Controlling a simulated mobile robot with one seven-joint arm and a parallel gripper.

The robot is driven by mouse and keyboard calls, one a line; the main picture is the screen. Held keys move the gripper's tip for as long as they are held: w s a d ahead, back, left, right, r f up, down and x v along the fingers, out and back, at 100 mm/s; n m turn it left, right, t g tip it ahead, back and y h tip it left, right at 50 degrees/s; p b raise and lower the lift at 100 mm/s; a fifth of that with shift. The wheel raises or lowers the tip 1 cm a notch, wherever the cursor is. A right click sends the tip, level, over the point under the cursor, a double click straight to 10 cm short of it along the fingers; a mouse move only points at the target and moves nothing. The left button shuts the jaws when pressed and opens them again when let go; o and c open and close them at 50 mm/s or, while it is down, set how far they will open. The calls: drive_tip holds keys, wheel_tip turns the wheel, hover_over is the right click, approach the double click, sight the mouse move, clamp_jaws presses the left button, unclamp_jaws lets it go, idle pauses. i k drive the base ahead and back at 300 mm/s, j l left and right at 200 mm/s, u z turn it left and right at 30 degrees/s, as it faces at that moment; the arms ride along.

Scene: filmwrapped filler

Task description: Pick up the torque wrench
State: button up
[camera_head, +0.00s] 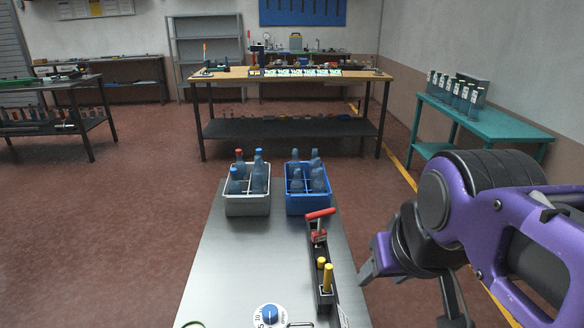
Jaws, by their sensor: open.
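A black rack (323,275) stands along the right side of the steel-topped table in front of me. A tool with a red T-shaped handle (320,214) stands at its far end and may be the torque wrench; I cannot tell for certain. Two tools with yellow handles (327,278) stand upright nearer in the same rack. My gripper (410,293) is open and empty, to the right of the rack and apart from it, beyond the table's right edge. My purple arm comes in from the right.
A grey crate (247,207) and a blue crate (307,205) with bottles stand at the table's far end. A dial with a blue knob (269,314) lies at the near edge. The tabletop's middle (250,255) is clear. A teal bench (490,122) stands at right.

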sight(320, 235)
drive_tip(key=l+u, duration=0.15)
drive_tip(key=l, duration=0.35)
drive_tip(key=l+u, duration=0.15)
drive_tip(key=l, duration=0.35)
drive_tip(key=k+l+u, duration=0.2)
drive_tip(key=l, duration=0.25)
drive_tip(key=l+u, duration=0.25)
drive_tip(key=l, duration=0.6)
drive_tip(key=l+u, duration=0.35)
drive_tip(key=l, duration=0.45)
drive_tip(key=i+l+u, duration=0.1)
drive_tip(key=l, duration=0.15)
drive_tip(key=i+l+u, duration=0.1)
drive_tip(key=l, duration=0.2)
drive_tip(key=i+l+u, duration=0.25)
drive_tip(key=l, duration=0.2)
drive_tip(key=i+l+u, duration=0.2)
drive_tip(key=l, duration=0.4)
drive_tip(key=i+l+u, duration=0.4)
drive_tip(key=l, duration=0.3)
drive_tip(key=j+u, duration=0.15)
drive_tip(key=j, duration=0.1)
